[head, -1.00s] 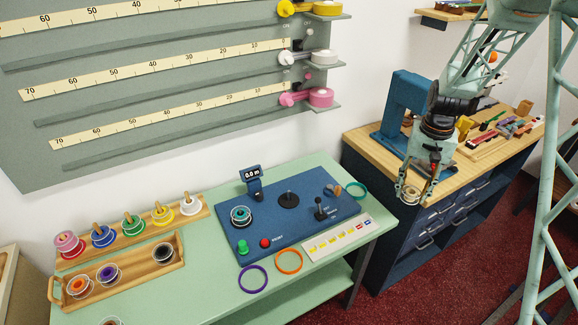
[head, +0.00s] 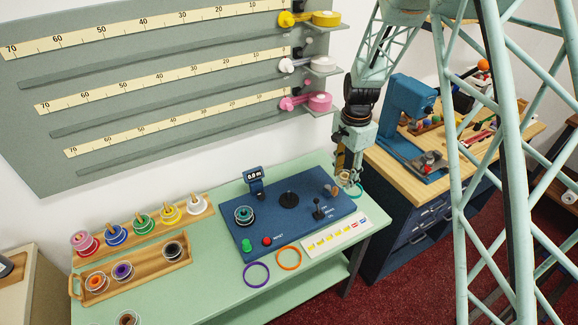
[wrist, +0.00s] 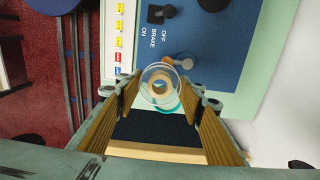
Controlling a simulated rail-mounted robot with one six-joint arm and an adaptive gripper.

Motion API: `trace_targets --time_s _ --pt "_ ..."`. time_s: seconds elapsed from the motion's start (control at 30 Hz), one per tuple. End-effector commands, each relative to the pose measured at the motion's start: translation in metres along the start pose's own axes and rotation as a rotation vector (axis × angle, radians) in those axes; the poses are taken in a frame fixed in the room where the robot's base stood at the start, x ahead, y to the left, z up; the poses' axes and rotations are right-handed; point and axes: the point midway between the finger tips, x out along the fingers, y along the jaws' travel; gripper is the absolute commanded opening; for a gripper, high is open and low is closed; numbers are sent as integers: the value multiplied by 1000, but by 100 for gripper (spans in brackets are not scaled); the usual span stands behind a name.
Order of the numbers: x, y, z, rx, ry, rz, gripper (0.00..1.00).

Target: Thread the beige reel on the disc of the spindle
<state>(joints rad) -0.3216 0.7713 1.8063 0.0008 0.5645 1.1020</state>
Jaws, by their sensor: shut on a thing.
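My gripper (head: 345,180) hangs over the right end of the green table, right of the blue board. In the wrist view my gripper (wrist: 163,92) is shut on the beige reel (wrist: 160,88), which has clear flanges and sits between the fingertips. In the head view the fingers largely hide the reel. The spindle's black disc (head: 289,199) lies flat on the blue board (head: 325,229), bare, with a short pin at its middle. It is left of my gripper and apart from it.
A dark reel with a teal ring (head: 244,215) sits left of the disc, below a counter display (head: 254,180). A black brake lever (head: 318,209) and a peg (head: 331,190) stand to its right. Coloured reels and a wooden tray (head: 148,273) are far left. A teal ring (head: 357,190) lies near my gripper.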

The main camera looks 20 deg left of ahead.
Motion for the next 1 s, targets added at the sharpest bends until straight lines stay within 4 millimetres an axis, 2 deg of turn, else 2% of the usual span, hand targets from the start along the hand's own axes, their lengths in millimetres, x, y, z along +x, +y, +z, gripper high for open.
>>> trace_targets --time_s 0.3,0.7,0.83,1.0 --pt "-12 -39 62 214 0 1 26" --pt "-22 -77 141 482 0 2 26" --pt "-23 -84 159 544 0 2 26" --pt "-24 -89 172 590 0 2 26"
